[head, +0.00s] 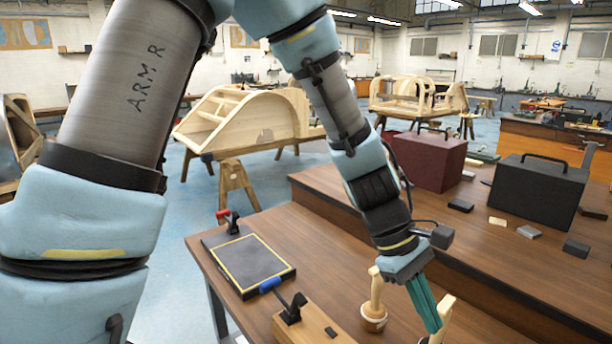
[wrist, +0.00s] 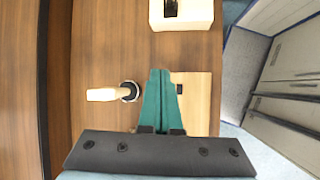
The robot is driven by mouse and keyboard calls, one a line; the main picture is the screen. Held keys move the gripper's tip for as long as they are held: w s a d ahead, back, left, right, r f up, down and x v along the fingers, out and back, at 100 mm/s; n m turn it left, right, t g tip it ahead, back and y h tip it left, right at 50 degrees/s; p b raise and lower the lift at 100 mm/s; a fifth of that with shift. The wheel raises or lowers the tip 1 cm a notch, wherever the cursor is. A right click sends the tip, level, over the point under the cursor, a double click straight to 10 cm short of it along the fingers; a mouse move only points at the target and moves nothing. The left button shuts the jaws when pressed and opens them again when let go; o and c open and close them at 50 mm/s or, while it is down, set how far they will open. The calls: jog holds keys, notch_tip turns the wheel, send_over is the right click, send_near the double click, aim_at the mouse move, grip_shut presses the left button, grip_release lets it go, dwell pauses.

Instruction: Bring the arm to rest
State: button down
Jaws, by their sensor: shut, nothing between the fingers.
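My gripper (head: 434,326) hangs over the workbench (head: 345,240) at the lower right of the head view, with its teal fingers pointing down. In the wrist view my gripper (wrist: 158,72) has its two fingers pressed together with nothing between them. A pale wooden block (wrist: 198,100) lies partly under the fingers.
A dark pad with a yellow border (head: 245,264) lies on the bench, with a blue-handled clamp (head: 285,302) and a red-handled clamp (head: 230,220) beside it. A raised shelf carries a maroon box (head: 428,160) and a black case (head: 538,190). A pale slotted box (wrist: 205,12) is near.

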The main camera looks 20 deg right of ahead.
jog(key=w+a+f+m+t+y+b, duration=0.15)
jog(key=w+a+t, duration=0.35)
jog(key=w+a, duration=1.3)
jog(key=w+a+m+t+y+b, duration=0.1)
jog(key=w+a, duration=0.1)
jog(key=a, duration=0.8)
jog(key=w+a+m+t+b, duration=0.1)
jog(key=w+a, duration=0.1)
jog(key=a, duration=0.8)
jog(key=shift+a+r+y, duration=0.15)
jog(key=shift+a+y, duration=0.05)
jog(key=shift+y, duration=0.15)
